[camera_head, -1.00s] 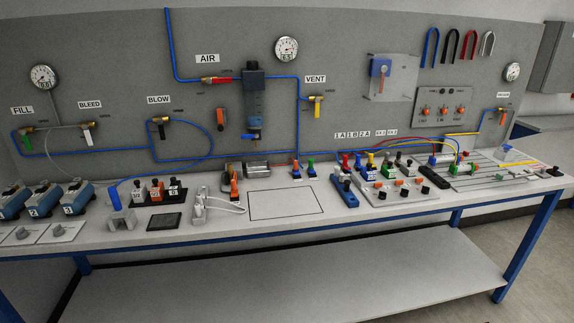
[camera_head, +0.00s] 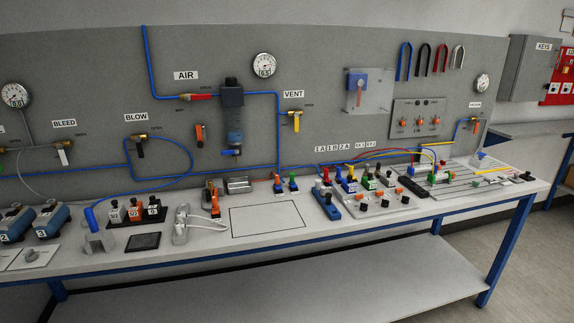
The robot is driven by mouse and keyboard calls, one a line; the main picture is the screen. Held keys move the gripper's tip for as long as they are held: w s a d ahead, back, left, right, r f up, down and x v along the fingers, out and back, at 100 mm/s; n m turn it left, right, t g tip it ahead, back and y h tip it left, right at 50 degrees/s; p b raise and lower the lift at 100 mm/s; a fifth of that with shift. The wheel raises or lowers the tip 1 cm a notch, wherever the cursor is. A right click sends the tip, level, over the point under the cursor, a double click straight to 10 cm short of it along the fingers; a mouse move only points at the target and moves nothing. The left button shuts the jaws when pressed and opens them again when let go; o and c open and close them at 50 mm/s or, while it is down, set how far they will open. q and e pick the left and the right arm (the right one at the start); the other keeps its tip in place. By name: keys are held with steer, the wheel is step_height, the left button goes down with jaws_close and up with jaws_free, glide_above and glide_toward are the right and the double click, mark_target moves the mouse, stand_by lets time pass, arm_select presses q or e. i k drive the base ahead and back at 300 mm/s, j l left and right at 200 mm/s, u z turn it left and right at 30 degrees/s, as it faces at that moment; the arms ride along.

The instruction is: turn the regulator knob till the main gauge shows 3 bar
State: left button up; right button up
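The regulator (camera_head: 232,112) is a dark unit on the back panel, with a dark block on top and a bluish bowl below. The red-handled AIR valve (camera_head: 196,97) sits on the blue line to its left. A round white gauge (camera_head: 264,66) is up and right of the regulator. Its needle is too small to read. Other round gauges are at the far left (camera_head: 15,95) and far right (camera_head: 482,83). Which one is the main gauge is not marked legibly. Neither of my grippers is in view.
The long bench (camera_head: 270,250) carries valve blocks, blue units (camera_head: 52,218) at left and a manifold (camera_head: 370,195) at right. A bare outlined square (camera_head: 267,219) is clear mid-bench. A yellow-handled VENT valve (camera_head: 296,121) is right of the regulator. A lower shelf (camera_head: 270,285) is empty.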

mark_target(228, 81)
steer(key=i+j, duration=0.15)
steer(key=j, duration=0.2)
steer(key=i+j, duration=0.15)
steer(key=j, duration=0.2)
steer(key=i+j, duration=0.15)
steer(key=j, duration=0.2)
